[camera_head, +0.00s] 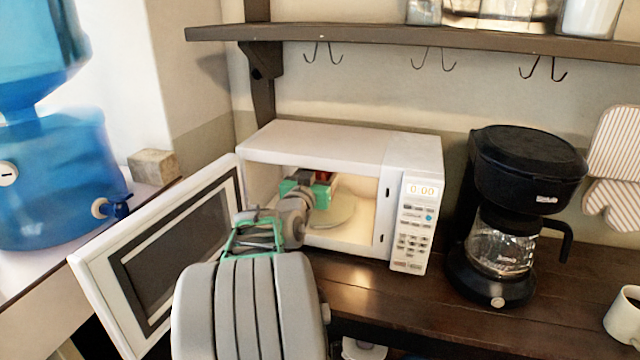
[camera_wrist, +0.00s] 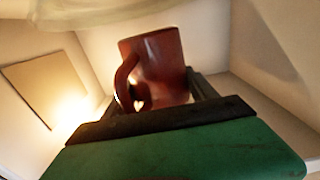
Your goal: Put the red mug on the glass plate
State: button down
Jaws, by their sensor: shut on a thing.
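The red mug (camera_wrist: 160,65) is held in my gripper (camera_wrist: 155,100), between its two dark fingers, with its handle at the left in the wrist view. In the head view my gripper (camera_head: 315,190) is inside the open microwave, and only a small red part of the mug (camera_head: 325,176) shows behind it. The round glass plate (camera_head: 340,212) lies on the microwave floor, partly hidden by my arm. Its pale edge seems to show at the top of the wrist view (camera_wrist: 110,10). I cannot tell whether the mug touches the plate.
The white microwave (camera_head: 310,137) has its door (camera_head: 160,262) swung open to the left, beside my arm. Its walls are close around my gripper. A black coffee maker (camera_head: 515,185) stands to the right. A shelf (camera_head: 420,40) with hooks is above. A white mug (camera_head: 625,315) is at far right.

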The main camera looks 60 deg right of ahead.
jog(key=shift+d+r, duration=0.1)
jog(key=shift+d, duration=0.3)
jog(key=shift+f, duration=1.75)
jog(key=shift+f+b, duration=0.15)
jog(key=shift+b, duration=0.15)
jog(key=shift+c, duration=1.3)
grip_release()
jog(key=shift+a+f, duration=0.1)
jog(key=shift+a+r, duration=0.15)
jog(key=shift+r, duration=0.05)
jog(key=s+a, duration=0.1)
jog(key=a, duration=1)
jog(key=shift+s+a+b, duration=0.3)
jog(key=shift+s+b, duration=0.1)
